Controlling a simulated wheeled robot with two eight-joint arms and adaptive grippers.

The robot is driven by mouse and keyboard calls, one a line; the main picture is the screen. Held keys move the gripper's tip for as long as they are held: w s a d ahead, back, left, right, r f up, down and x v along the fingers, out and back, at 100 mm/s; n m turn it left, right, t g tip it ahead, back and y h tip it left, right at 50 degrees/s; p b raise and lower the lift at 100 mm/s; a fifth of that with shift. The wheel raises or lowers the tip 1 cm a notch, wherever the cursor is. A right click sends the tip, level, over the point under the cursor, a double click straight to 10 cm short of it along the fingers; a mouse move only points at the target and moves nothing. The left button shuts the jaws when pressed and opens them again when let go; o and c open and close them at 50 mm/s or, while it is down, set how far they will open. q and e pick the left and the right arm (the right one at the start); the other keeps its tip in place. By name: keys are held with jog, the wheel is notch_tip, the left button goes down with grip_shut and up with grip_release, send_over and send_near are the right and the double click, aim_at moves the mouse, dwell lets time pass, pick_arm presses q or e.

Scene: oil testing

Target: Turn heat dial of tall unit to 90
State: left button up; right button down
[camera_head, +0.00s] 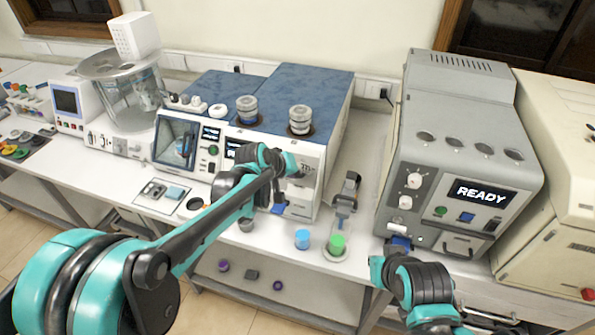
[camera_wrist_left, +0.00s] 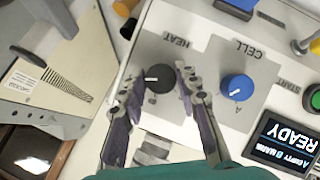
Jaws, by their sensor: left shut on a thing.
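The tall unit (camera_head: 310,95) is the white instrument with a blue top, left of centre in the head view. In the left wrist view its black heat dial (camera_wrist_left: 160,80), beside the HEAT label, has a white mark pointing left in that picture. My left gripper (camera_wrist_left: 158,74) has one finger on each side of the dial and is shut on it. In the head view my left gripper (camera_head: 296,165) is at the unit's right front and hides the dial. My right arm shows at the lower right; its fingertips cannot be made out. The scale value at the mark is not readable.
A blue cell dial (camera_wrist_left: 237,87) and a READY display (camera_wrist_left: 284,138) are close to the heat dial. A grey unit (camera_head: 458,140) stands to the right. Blue-capped (camera_head: 302,239) and green-capped (camera_head: 337,243) containers stand near the bench's front edge.

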pick_arm(q)
jog(key=shift+s, duration=0.1)
dwell(0.3)
jog(key=o, duration=1.2)
jog(key=shift+c, duration=0.2)
jog(key=v, duration=1.2)
jog(key=shift+d, duration=0.2)
